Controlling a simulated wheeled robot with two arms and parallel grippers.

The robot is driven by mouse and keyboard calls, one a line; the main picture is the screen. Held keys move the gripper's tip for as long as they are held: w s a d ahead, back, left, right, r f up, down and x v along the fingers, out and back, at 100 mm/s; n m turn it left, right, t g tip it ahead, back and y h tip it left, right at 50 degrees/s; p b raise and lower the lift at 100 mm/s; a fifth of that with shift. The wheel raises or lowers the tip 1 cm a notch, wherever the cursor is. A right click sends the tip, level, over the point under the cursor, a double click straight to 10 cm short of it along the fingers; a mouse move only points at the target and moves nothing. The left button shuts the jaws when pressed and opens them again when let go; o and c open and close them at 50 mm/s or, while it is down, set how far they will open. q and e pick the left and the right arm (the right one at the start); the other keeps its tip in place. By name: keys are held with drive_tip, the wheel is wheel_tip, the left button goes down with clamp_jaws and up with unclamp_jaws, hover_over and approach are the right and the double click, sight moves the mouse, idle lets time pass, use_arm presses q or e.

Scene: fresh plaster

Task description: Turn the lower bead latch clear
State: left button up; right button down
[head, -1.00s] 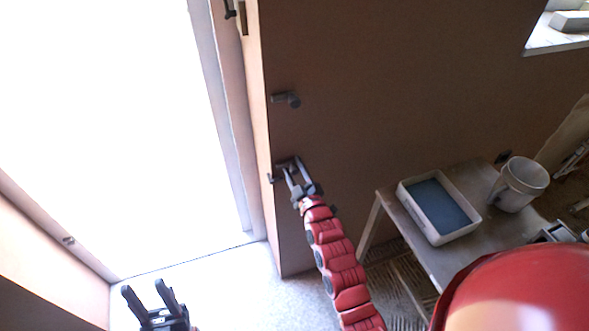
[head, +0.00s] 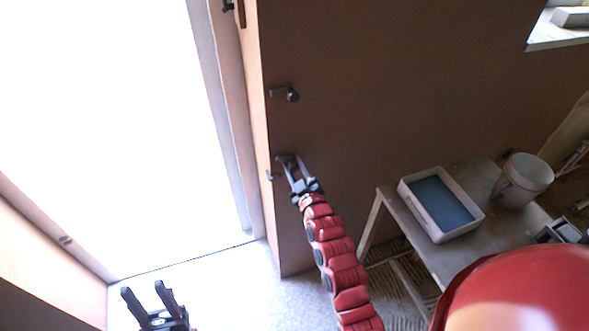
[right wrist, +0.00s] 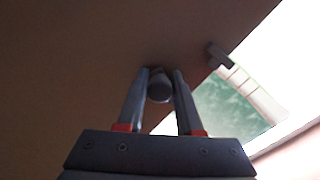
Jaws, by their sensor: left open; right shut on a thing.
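The lower bead latch (head: 283,158) is a small dark grey piece on the brown wall near its edge at the bright opening. My right gripper (head: 293,162), on the red arm, is shut on it, with fingers on either side. In the right wrist view the latch's rounded grey knob (right wrist: 159,86) sits between the two fingertips (right wrist: 160,75). The fingers partly hide the latch in the head view. The upper latch (head: 285,94) is a similar grey piece higher on the wall. My left gripper (head: 148,292) is open and empty at the lower left, well away from the latches.
A table (head: 407,228) at the right holds a white tray (head: 440,239) with a blue inside and a white bucket (head: 524,180). The wall edge and bright opening are left of the latches. A grey bar end (right wrist: 219,54) shows by the edge in the wrist view.

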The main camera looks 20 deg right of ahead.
drive_tip(key=m+b, duration=0.2)
drive_tip(key=m, duration=0.2)
drive_tip(key=shift+m, duration=0.3)
drive_tip(key=m+b, duration=0.2)
drive_tip(key=m, duration=0.1)
drive_tip(key=shift+a+m, duration=0.1)
drive_tip(key=shift+m, duration=0.3)
drive_tip(key=m, duration=0.1)
drive_tip(key=m+b, duration=0.1)
drive_tip(key=m, duration=0.2)
drive_tip(key=shift+r+m, duration=0.25)
drive_tip(key=shift+m, duration=0.15)
drive_tip(key=shift+r+m+b, duration=0.1)
drive_tip(key=shift+m+b, duration=0.2)
drive_tip(key=shift+m, duration=0.5)
drive_tip(key=shift+r+m, duration=0.15)
drive_tip(key=shift+m, duration=0.15)
drive_tip(key=c, duration=0.6)
unclamp_jaws()
drive_tip(key=shift+f, duration=0.2)
drive_tip(key=shift+s+f, duration=0.1)
drive_tip(key=shift+f, duration=0.05)
